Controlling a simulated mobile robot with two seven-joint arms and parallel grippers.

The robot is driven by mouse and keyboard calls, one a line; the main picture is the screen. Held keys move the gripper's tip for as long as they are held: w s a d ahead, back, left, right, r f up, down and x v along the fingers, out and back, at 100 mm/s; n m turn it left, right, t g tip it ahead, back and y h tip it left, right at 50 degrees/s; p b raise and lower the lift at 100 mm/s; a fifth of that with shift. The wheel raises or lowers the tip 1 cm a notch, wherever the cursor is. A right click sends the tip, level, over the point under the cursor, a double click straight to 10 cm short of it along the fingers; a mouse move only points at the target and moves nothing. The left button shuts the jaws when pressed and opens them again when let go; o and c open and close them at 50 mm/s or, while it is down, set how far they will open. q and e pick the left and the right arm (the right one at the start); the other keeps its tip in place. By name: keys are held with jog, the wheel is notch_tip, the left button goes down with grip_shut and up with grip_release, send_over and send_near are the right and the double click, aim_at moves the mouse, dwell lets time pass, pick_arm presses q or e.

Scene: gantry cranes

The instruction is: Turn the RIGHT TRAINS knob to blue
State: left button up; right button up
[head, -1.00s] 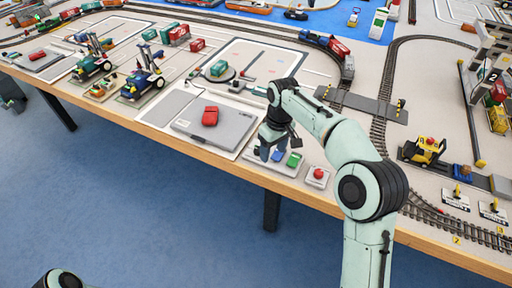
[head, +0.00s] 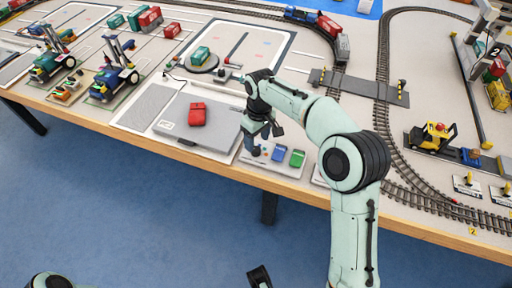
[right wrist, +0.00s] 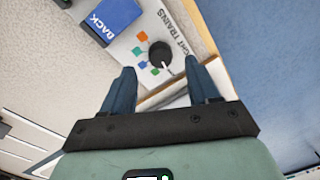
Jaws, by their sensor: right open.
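The RIGHT TRAINS knob (right wrist: 160,54) is a round black dial with a white pointer line, on a pale panel (right wrist: 182,68). Its pointer faces the lower right in the right wrist view. Orange, blue and green squares, and another small bluish mark, sit around its left and lower sides. Part of the label is cut off. My right gripper (right wrist: 162,88) is open and empty, its fingers apart, with the knob showing just beyond the tips between them. In the head view my right gripper (head: 262,143) is over the panel's left part. My left gripper does not show clearly.
A grey slab (head: 222,130) with a red block (head: 197,114) lies left. The table's wooden edge (head: 235,177) is near.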

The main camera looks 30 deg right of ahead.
aim_at(256, 149)
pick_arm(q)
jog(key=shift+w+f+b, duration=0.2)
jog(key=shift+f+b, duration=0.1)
pick_arm(e)
jog(key=shift+a+f, duration=0.1)
jog(key=shift+f, duration=1.9)
jog(key=c, duration=1)
jog(key=shift+c, duration=0.2)
